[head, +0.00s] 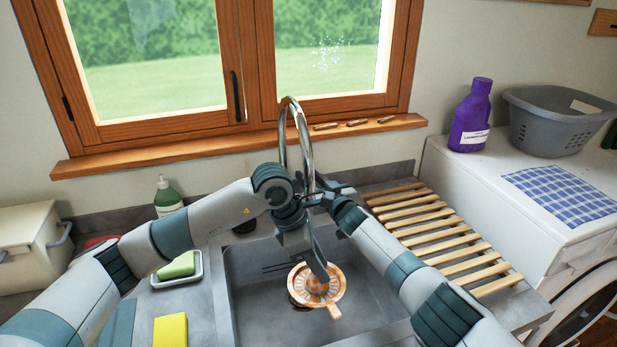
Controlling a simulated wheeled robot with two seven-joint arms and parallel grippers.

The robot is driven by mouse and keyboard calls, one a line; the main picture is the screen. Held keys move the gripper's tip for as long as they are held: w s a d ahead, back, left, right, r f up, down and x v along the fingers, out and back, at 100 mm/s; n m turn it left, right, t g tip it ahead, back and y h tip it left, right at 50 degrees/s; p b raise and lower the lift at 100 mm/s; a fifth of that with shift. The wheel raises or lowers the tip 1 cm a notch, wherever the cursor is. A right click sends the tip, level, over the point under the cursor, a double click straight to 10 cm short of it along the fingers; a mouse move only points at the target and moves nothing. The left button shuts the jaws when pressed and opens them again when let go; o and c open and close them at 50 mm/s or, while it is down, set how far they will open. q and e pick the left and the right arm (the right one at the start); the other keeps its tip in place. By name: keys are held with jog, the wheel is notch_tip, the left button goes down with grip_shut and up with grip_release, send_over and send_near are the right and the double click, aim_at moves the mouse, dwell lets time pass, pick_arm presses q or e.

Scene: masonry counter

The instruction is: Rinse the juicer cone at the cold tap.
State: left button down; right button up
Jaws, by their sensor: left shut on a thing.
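The orange juicer cone (325,292), with a ribbed round top and a small handle or spout toward me, is over the sink basin (255,315). My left gripper (319,272) points down and is shut on it. The chrome tap (301,115) arches up behind my wrists. Its lower part and outlet are mostly hidden, and I see no clear water stream. My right gripper (325,194) is close to the tap, beside my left wrist. Its fingers are small and overlapped, so I cannot tell their opening or contact. The tap's handles cannot be made out.
A slatted wooden rack (435,235) lies right of the sink. On the left are a green soap bottle (167,195), a green sponge (177,266) in a dish and a yellow sponge (171,330). A purple detergent bottle (471,115) and grey basket (560,120) stand at the right.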

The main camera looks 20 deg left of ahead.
jog(key=shift+w+a, duration=0.15)
jog(key=shift+a, duration=0.05)
dwell(0.4)
grip_shut()
jog(key=shift+s+d+t+y, duration=0.2)
jog(key=shift+s+t+y, duration=0.05)
jog(key=shift+t+y, duration=0.05)
